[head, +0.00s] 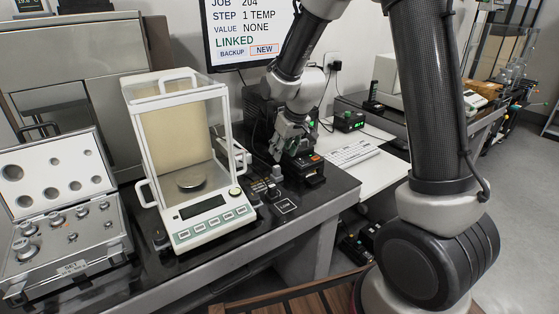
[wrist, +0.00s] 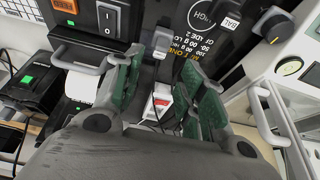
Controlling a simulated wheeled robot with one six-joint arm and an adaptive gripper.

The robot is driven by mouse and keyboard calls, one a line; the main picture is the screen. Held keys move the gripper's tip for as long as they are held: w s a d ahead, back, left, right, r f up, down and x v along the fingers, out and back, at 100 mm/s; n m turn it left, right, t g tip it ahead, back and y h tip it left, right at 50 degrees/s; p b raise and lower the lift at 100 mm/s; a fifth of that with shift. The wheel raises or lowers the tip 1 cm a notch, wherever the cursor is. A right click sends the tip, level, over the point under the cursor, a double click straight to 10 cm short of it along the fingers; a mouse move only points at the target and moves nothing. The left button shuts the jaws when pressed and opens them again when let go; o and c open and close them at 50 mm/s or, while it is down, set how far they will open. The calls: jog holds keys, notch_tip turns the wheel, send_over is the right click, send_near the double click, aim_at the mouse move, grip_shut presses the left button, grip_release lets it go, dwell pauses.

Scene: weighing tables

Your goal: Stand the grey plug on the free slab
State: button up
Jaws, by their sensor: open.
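My gripper (head: 284,152) is open and points down over the black bench, right of the glass-sided balance, in the head view. Its green-padded fingers stand apart in the wrist view (wrist: 168,100), with a small grey piece (wrist: 162,44) visible beyond them that may be the grey plug. Small dark and metallic pieces (head: 262,187) stand on the bench below the gripper, too small to tell apart. I cannot tell which piece is the free slab.
The balance (head: 214,214) stands left of the gripper, and an open weight case (head: 68,258) stands farther left. A black device with orange marks (head: 306,168) is close right of the gripper. A keyboard (head: 352,154) lies on the white desk beyond.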

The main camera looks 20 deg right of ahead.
jog(key=s+d+r+m, duration=0.1)
jog(key=s+d+r, duration=0.3)
jog(key=s+r, duration=0.25)
jog(key=s+d+r+m, duration=0.1)
jog(key=s+d+r, duration=0.3)
jog(key=s+r, duration=0.25)
jog(key=s+d+r, duration=0.2)
jog(key=s, duration=0.7)
jog(key=s+d+r+m+h, duration=0.1)
jog(key=s+d+r, duration=0.1)
jog(key=s, duration=0.6)
jog(key=shift+s+d+r+m, duration=0.3)
jog(key=shift+s+d, duration=0.1)
jog(key=shift+d, duration=0.3)
